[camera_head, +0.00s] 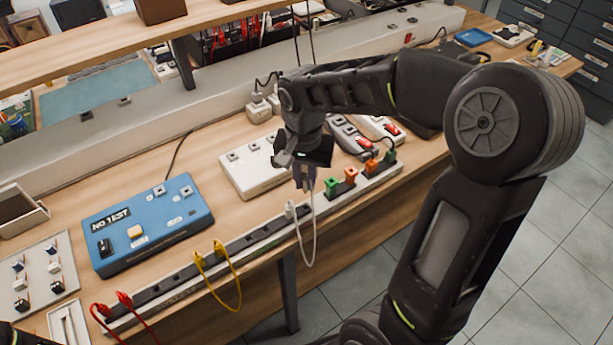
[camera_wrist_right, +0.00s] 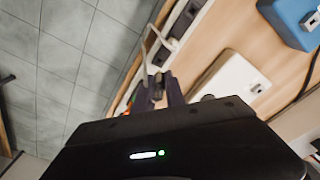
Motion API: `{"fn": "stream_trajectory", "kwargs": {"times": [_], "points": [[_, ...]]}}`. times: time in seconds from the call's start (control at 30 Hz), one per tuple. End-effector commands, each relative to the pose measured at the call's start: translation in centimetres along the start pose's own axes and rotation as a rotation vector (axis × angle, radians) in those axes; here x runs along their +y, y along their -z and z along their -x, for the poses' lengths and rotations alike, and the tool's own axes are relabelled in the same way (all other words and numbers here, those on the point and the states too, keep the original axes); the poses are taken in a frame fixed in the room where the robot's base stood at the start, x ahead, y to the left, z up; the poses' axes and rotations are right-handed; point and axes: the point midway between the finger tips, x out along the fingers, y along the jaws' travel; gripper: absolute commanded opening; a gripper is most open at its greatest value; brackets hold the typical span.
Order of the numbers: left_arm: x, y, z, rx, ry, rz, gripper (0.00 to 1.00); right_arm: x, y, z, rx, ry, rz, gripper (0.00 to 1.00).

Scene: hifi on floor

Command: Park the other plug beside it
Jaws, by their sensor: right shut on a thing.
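My right gripper (camera_head: 305,178) is shut on a plug with a white cable, just above the long socket strip (camera_head: 262,237); the fingers mostly hide this plug. The white cable (camera_head: 313,240) hangs in a loop over the table's front edge. Its other end is a white plug (camera_head: 290,208) seated in the strip, just left of the gripper. In the right wrist view the fingers (camera_wrist_right: 158,92) are close together, with the white cable (camera_wrist_right: 150,42) and the strip (camera_wrist_right: 183,18) beyond them. My left gripper does not show.
Green and orange plugs (camera_head: 351,177) sit in the strip to the right. A yellow lead (camera_head: 237,285) and a red lead (camera_head: 124,299) are plugged in to the left. A white box (camera_head: 250,165) and a blue box (camera_head: 145,222) stand behind the strip.

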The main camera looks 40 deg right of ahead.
Motion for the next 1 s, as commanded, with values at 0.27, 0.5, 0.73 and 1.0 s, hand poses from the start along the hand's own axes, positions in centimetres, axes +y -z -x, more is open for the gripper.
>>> {"fn": "stream_trajectory", "kwargs": {"times": [0.27,0.5,0.73,1.0], "points": [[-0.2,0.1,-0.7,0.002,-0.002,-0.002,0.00,0.0,-0.1,-1.1,-0.001,-0.001,-0.001,0.00],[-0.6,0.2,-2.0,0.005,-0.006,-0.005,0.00,0.0,-0.2,-3.1,0.000,0.000,-0.002,0.00],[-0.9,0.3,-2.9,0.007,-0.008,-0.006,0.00,0.0,-0.3,-4.5,-0.001,0.000,-0.002,0.00],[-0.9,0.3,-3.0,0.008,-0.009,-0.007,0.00,0.0,-0.3,-4.8,0.000,0.000,-0.002,0.00]]}}
